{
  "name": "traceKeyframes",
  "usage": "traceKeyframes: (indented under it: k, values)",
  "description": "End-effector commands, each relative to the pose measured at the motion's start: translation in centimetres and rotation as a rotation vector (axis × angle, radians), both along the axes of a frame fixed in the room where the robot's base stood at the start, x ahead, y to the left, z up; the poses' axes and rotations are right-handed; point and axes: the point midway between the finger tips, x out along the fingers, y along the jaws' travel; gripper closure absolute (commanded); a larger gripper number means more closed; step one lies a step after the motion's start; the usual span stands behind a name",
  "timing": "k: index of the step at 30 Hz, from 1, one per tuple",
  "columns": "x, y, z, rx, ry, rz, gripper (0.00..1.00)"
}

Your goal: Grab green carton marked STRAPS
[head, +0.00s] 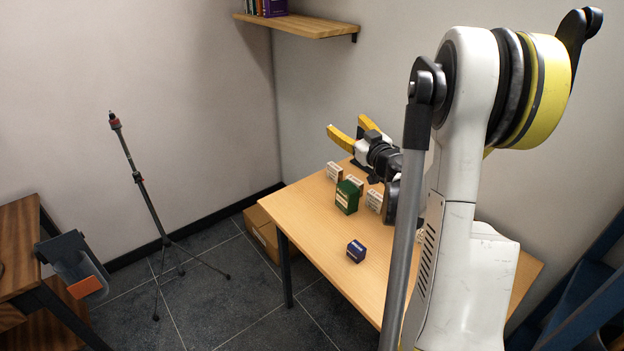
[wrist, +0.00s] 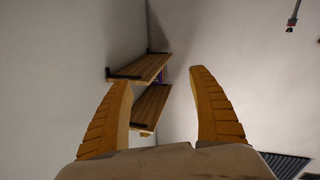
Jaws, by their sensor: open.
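A green carton (head: 347,197) stands upright on the light wooden table (head: 312,233). It has a pale label, too small to read in the head view. Small white cartons stand close behind it and to its right, one of them a white carton (head: 374,201) just at its right. My gripper (head: 348,130) is open and empty, raised above the far end of the table, behind and above the green carton. In the wrist view its two yellow fingers (wrist: 163,100) are wide apart with nothing between them. The green carton is out of the wrist view.
A small blue box (head: 356,251) lies nearer on the table, with bare tabletop around it. Wall shelves (head: 305,27) hang above the far corner. A tripod stand (head: 146,190) and a cardboard box (head: 262,232) are on the floor at left.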

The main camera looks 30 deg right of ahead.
Motion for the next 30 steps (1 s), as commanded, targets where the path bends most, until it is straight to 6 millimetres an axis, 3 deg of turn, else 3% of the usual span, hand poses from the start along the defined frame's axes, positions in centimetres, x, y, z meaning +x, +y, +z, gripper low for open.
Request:
traceKeyframes:
  k: [1,3,6,9,14,22,30]
  values:
    - [-0.7,-1.7,-3.9,0.016,0.050,0.030,0.30]
    - [-2.0,-2.9,-9.0,0.051,0.133,0.076,0.30]
    - [-4.1,-4.0,-15.3,0.112,0.244,0.114,0.30]
    - [-5.9,-4.6,-19.5,0.161,0.323,0.131,0.30]
    - [-6.5,-4.9,-22.0,0.191,0.370,0.138,0.30]
    - [-2.7,-4.8,-23.8,0.189,0.370,0.140,0.30]
    - [-0.4,-4.9,-25.1,0.188,0.369,0.139,0.30]
